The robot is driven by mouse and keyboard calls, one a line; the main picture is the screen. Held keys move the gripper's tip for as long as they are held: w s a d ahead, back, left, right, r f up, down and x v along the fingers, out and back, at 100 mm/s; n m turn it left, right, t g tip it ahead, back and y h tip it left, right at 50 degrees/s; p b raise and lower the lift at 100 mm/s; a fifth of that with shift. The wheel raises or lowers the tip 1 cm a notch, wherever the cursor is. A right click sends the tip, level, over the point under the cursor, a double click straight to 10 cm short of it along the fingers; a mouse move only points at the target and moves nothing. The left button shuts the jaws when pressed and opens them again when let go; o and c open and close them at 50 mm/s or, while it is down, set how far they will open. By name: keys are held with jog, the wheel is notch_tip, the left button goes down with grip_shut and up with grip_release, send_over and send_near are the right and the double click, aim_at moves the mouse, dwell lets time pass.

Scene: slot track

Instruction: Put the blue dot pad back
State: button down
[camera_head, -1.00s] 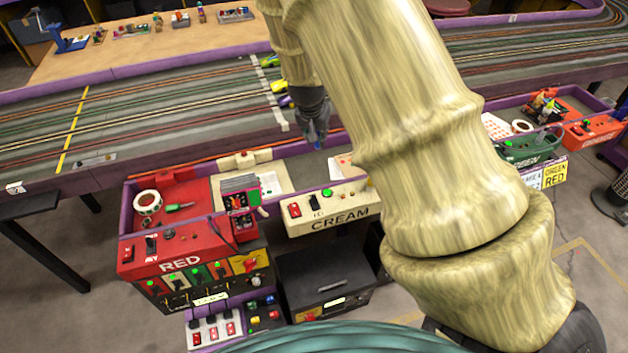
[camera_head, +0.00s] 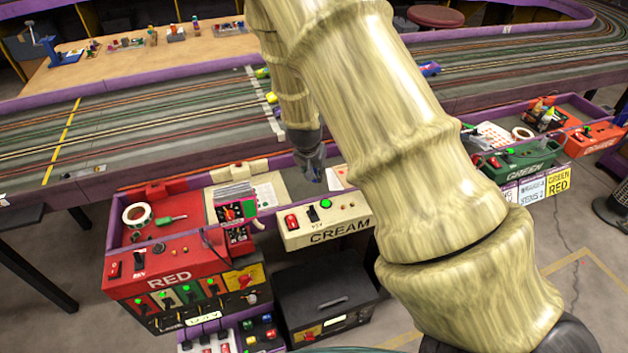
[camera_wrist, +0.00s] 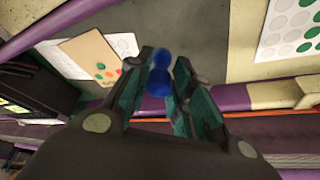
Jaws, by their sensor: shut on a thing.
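My gripper (camera_head: 313,172) is above the cream station's tray, beside the slot track's near edge. In the wrist view my gripper (camera_wrist: 164,66) is shut on a small dark-blue thing (camera_wrist: 157,85) with two rounded lobes. I cannot tell whether it is the whole blue dot pad. Below in the wrist view are a sheet with green dots (camera_wrist: 290,28) at the right and a tan card with coloured dots (camera_wrist: 95,50) at the left, lying partly over a white sheet. The thing is hidden in the head view.
The cream control box (camera_head: 325,220) stands in front of the tray. The red station (camera_head: 185,262) with a tape roll (camera_head: 137,215) is at the left. The green station (camera_head: 520,158) is at the right. Slot track (camera_head: 160,125) runs behind. Grey tray floor shows between the papers.

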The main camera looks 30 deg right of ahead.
jog(key=shift+f, duration=1.9)
jog(key=shift+f, duration=0.1)
jog(key=c, duration=1.3)
grip_release()
jog(key=shift+o, duration=0.2)
jog(key=shift+a+r, duration=0.2)
jog(key=shift+r, duration=0.4)
jog(key=v, duration=1.1)
jog(key=shift+s+f, duration=0.1)
jog(key=shift+s, duration=0.1)
